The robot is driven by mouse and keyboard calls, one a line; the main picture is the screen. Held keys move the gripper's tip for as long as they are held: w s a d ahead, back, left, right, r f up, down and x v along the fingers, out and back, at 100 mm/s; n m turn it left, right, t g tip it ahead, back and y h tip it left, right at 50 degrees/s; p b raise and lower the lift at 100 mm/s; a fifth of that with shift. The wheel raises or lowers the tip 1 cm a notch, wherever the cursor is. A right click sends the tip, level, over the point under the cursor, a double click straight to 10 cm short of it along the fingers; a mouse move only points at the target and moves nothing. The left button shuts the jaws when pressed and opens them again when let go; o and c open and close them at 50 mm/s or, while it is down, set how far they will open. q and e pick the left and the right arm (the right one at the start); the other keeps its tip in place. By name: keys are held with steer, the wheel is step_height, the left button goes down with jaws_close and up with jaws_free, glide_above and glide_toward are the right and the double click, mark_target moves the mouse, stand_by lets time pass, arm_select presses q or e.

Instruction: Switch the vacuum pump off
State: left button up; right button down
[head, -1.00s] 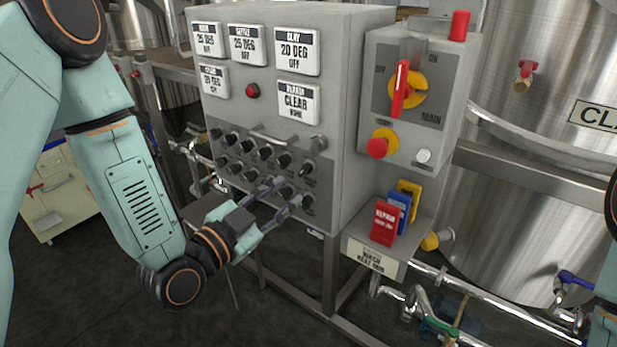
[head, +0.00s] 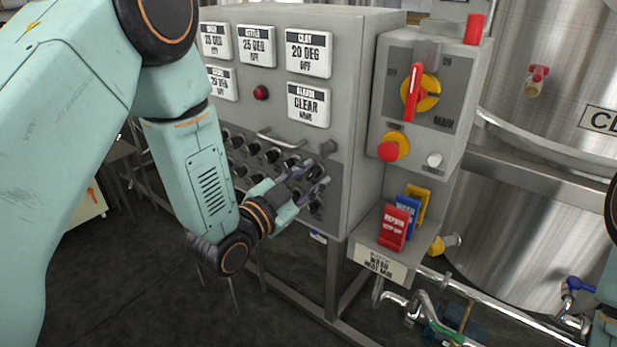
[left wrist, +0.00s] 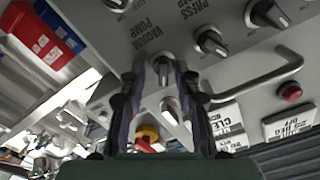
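The grey control panel (head: 225,130) carries rows of black rotary knobs. In the left wrist view a knob (left wrist: 162,68) sits between my fingertips, close to the label VACUUM PUMP (left wrist: 147,38). My left gripper (head: 308,180) is at the panel's lower right knobs, and its fingers hide some of them. In the left wrist view the left gripper (left wrist: 163,78) is open, one finger on each side of that knob. I cannot tell whether either finger touches it. The knob's exact setting is hard to read. My right gripper is out of view.
A neighbouring knob (left wrist: 210,42) and a bar handle (left wrist: 265,80) are close to the fingers. To the right are the red-and-yellow main switch (head: 412,92), a red stop button (head: 388,151) and coloured tags (head: 395,227). A steel tank (head: 545,150) stands behind.

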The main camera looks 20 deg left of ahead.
arm_select(q)
steer(key=shift+d, duration=0.1)
steer(key=shift+c, duration=0.3)
steer(key=shift+a+f, duration=0.1)
steer(key=shift+a, duration=0.4)
steer(key=c, duration=0.5)
steer(key=shift+d, duration=0.2)
jaws_close()
steer(key=shift+a, duration=0.1)
steer(key=shift+n, duration=0.4)
steer(key=n+p, duration=0.1)
steer(key=n, duration=0.2)
steer(key=n+p, duration=0.1)
steer(key=n, duration=0.3)
steer(key=n+p, duration=0.1)
steer(key=n, duration=0.3)
steer(key=shift+w+r, duration=0.2)
steer(key=shift+r, duration=0.15)
